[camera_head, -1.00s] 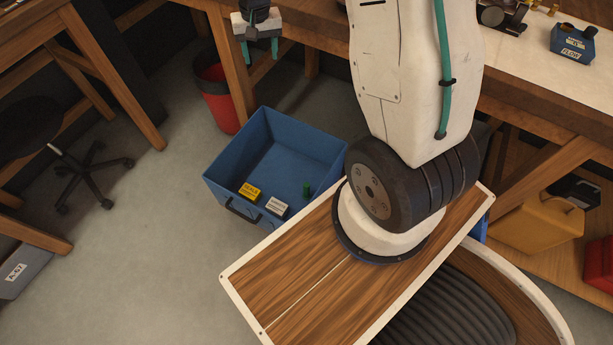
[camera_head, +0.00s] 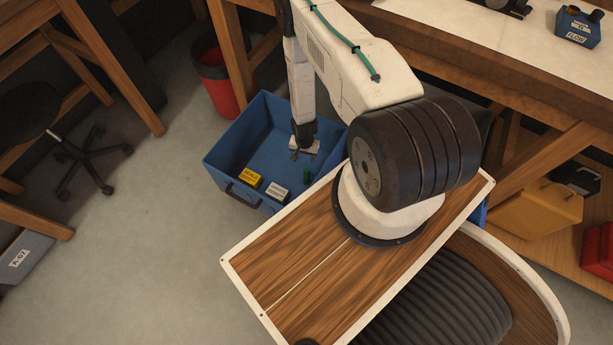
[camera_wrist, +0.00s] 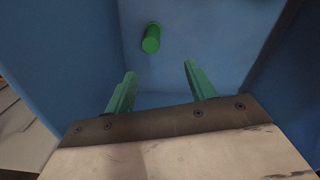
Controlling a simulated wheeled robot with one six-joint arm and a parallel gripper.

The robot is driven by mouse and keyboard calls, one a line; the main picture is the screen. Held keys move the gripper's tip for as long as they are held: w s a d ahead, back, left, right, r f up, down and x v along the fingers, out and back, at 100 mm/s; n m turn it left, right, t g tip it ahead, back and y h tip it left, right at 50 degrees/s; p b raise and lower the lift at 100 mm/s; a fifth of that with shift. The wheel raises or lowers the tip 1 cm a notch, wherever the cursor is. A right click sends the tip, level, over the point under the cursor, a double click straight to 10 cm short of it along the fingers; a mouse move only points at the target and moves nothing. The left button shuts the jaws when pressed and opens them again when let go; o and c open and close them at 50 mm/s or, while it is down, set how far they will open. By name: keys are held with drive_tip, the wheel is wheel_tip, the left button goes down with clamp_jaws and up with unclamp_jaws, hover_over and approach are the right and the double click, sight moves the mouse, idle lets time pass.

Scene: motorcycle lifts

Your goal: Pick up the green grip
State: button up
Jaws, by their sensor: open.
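The green grip (camera_head: 306,175) is a small green cylinder standing inside the blue bin (camera_head: 222,148), towards its right side. In the wrist view the grip (camera_wrist: 151,38) shows ahead of my gripper (camera_wrist: 160,82), a little left of the middle between the fingertips. My gripper (camera_head: 302,154) is down at the bin, close to the grip in the head view. Its two green fingers are apart with nothing between them, and they do not touch the grip.
A yellow box (camera_head: 250,177) and a white box (camera_head: 277,191) sit in the bin near its front wall. Blue bin walls rise close on both sides of my gripper in the wrist view. A red bucket (camera_head: 218,90) stands behind the bin, beside a wooden table leg (camera_head: 232,50).

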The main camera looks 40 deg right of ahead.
sight(307, 170)
drive_tip(key=f, duration=0.1)
drive_tip(key=s+f, duration=0.1)
drive_tip(key=f, duration=0.1)
drive_tip(key=s+f, duration=0.1)
drive_tip(key=shift+a+f, duration=0.2)
drive_tip(key=shift+f, duration=0.15)
wheel_tip(307, 170, down, 6)
drive_tip(key=shift+r, duration=0.15)
clamp_jaws()
